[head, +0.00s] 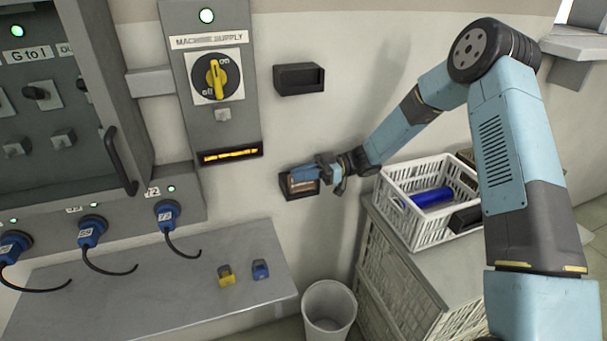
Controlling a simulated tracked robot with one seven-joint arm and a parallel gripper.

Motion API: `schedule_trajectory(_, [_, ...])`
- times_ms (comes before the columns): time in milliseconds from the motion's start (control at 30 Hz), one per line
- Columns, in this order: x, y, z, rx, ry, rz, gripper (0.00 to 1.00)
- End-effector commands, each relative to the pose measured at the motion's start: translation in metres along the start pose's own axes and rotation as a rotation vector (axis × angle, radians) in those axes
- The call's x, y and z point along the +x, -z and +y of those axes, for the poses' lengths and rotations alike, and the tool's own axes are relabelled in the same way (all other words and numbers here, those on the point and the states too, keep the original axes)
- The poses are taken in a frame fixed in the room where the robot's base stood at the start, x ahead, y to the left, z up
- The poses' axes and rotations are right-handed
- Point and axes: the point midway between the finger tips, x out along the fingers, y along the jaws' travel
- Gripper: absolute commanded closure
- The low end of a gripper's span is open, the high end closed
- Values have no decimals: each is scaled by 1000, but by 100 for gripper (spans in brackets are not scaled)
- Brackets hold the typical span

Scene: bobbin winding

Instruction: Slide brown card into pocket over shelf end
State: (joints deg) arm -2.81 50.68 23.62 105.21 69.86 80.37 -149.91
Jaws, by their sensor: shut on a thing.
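The brown card (302,186) shows as a small brown patch at the lower dark pocket (287,192) on the wall, just past the right end of the grey shelf (150,290). My gripper (308,175) reaches in from the right and is shut on the card, right in front of this pocket. The fingers cover part of the card and of the pocket. I cannot tell whether the card is inside the pocket or only in front of it.
A second dark pocket (299,79) is higher on the wall, beside the machine supply switch (216,77). A yellow clip (226,275) and a blue clip (260,269) lie on the shelf. A white bin (328,308) and a white basket (397,207) stand below my arm.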

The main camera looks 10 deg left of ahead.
Motion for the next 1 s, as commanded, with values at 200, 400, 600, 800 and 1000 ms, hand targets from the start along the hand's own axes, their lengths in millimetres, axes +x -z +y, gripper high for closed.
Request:
schedule_trajectory(200, [0,0,0,0,0,0,79])
schedule_trajectory(400, [0,0,0,0,0,0,61])
schedule_trajectory(600, [0,0,0,0,-1,0,61])
schedule_trajectory(800, [-1,11,1,-1,-1,0,61])
schedule_trajectory(1000, [-3,41,-7,-1,-2,0,61])
